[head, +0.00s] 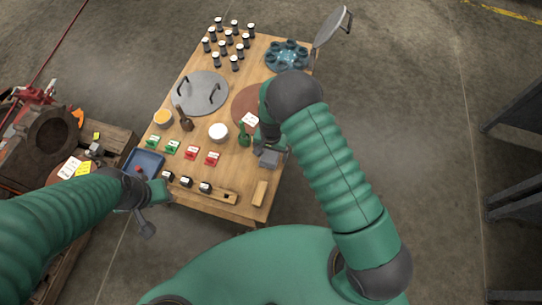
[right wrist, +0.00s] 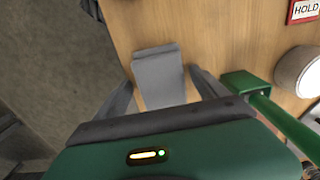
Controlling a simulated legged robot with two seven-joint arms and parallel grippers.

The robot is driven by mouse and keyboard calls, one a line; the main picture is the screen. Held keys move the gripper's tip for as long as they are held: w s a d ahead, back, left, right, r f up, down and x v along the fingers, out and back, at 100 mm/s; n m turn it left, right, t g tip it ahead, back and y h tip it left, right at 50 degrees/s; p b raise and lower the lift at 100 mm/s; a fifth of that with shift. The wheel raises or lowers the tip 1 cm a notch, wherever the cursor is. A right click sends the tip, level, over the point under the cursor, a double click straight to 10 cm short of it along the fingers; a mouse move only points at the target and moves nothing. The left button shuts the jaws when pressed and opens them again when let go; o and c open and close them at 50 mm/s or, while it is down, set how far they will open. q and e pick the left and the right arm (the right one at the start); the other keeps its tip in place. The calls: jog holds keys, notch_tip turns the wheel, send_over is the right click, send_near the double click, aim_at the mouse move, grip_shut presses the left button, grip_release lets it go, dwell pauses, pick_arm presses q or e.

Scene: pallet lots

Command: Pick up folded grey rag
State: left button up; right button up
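The folded grey rag (right wrist: 160,75) lies flat on the wooden table near its edge in the right wrist view. In the head view the rag (head: 268,158) shows at the table's right side, just below my right gripper (head: 267,143). In the right wrist view my right gripper (right wrist: 163,85) is open, with one dark finger on each side of the rag. Bare table shows between the fingers and the rag, and its near end is hidden by the gripper body. My left gripper (head: 152,205) is over the table's left front corner, far from the rag; its fingers are unclear.
A green object (right wrist: 240,82) stands close beside the right finger, with a white round container (right wrist: 300,70) beyond it. The wooden table (head: 235,175) also holds coloured cards, a blue tray (head: 145,162), a grey disc (head: 200,93) and several jars. Open floor lies right of the table.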

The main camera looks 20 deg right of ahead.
jog(key=shift+a, duration=0.3)
jog(key=c, duration=0.7)
jog(key=shift+d, duration=0.2)
jog(key=c, duration=0.6)
jog(key=shift+r, duration=0.1)
